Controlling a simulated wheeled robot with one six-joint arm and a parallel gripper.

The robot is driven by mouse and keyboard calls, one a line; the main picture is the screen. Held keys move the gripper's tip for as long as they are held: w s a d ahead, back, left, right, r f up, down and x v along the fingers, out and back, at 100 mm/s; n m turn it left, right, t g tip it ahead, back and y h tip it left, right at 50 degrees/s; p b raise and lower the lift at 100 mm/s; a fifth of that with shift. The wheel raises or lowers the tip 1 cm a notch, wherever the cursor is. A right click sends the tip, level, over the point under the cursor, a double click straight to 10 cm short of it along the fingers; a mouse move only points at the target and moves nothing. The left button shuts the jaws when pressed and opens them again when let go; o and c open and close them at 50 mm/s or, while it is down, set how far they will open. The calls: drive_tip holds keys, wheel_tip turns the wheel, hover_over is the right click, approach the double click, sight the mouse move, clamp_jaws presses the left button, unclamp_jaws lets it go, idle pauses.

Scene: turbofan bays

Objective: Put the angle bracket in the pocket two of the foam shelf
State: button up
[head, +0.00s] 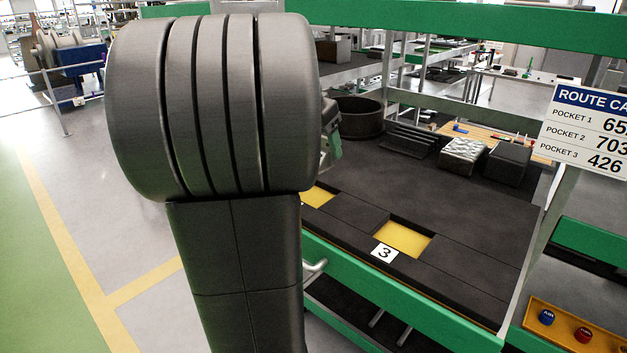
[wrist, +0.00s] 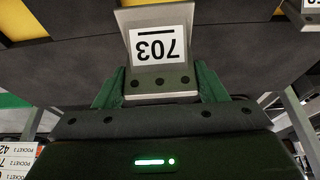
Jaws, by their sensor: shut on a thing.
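The angle bracket (wrist: 157,20) is grey metal with a row of holes. It carries a white label reading 703, upside down in the wrist view. My gripper (wrist: 158,88) is shut on it, one green finger at each side. The dark foam shelf (head: 470,262) has a yellow-floored pocket (head: 402,239) beside a tag 3, and another yellow pocket (head: 318,197) further left, partly hidden by my arm. No tag for pocket two shows.
A route card (head: 590,125) lists pocket 2 as 703 and pocket 3 as 426. A dark round bin (head: 360,118), a silver-wrapped block (head: 463,155) and a dark block (head: 507,162) stand behind the foam. A green rail (head: 400,300) runs along the shelf front.

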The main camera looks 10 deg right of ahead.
wheel_tip(320, 180, down, 8)
drive_tip(key=shift+r, duration=0.25)
drive_tip(key=shift+f, duration=0.15)
drive_tip(key=o, duration=1.1)
drive_tip(key=shift+a+r, duration=0.1)
drive_tip(key=shift+r, duration=0.4)
drive_tip(key=v, duration=1.1)
drive_tip(key=shift+s+r, duration=0.2)
